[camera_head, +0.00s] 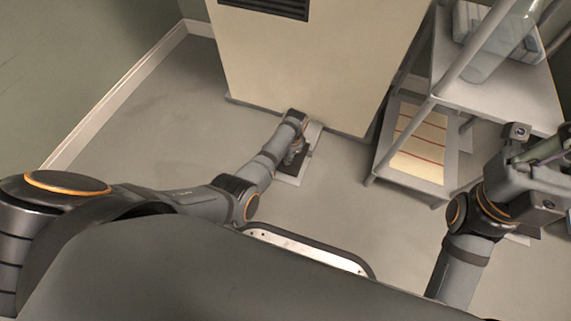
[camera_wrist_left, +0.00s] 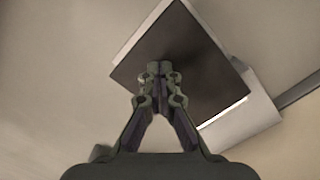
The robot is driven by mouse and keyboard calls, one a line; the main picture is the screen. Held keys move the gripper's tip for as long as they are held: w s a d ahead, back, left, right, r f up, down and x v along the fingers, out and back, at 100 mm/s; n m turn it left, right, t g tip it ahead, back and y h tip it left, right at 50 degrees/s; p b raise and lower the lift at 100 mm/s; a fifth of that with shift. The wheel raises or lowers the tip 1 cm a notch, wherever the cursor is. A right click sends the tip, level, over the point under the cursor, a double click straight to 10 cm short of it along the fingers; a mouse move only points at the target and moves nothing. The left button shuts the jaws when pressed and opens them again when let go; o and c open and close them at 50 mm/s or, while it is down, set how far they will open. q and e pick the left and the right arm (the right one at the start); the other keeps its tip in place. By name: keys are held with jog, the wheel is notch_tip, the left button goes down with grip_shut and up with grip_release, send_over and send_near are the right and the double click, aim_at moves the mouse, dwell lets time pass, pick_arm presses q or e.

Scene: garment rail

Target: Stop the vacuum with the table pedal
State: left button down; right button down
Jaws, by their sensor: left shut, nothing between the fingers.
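The pedal has a dark square pad (camera_wrist_left: 190,55) on a pale base (camera_wrist_left: 240,118). In the head view the pale base (camera_head: 312,140) lies on the floor in front of the large cream cabinet, partly hidden by my left arm. My left gripper (camera_head: 293,160) points down at the pedal. In the left wrist view my left gripper (camera_wrist_left: 159,68) is shut and empty, its fingertips over the pad. I cannot tell whether they touch it. My right gripper (camera_head: 552,150) is at the right edge, partly cut off, its jaw state unclear.
The cream cabinet (camera_head: 320,60) with a dark vent stands behind the pedal. A grey shelf rack (camera_head: 490,100) stands to the right, with a striped sheet (camera_head: 420,140) on its low shelf. Open floor (camera_head: 180,100) lies left of the pedal.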

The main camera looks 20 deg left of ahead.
aim_at(295, 161)
pick_arm(q)
notch_tip(295, 161, down, 4)
jog(key=b, duration=0.2)
jog(key=shift+b, duration=0.35)
jog(key=shift+r, duration=0.15)
jog(key=shift+w+d+r+b, duration=0.2)
jog(key=shift+w+d+r, duration=0.05)
jog(key=shift+w+d, duration=0.3)
jog(key=shift+w+d+r+b, duration=0.2)
jog(key=shift+w+d, duration=0.25)
jog(key=shift+d, duration=0.15)
jog(key=shift+r, duration=0.1)
jog(key=r, duration=0.7)
jog(key=shift+w+d+r, duration=0.2)
jog(key=shift+w, duration=0.05)
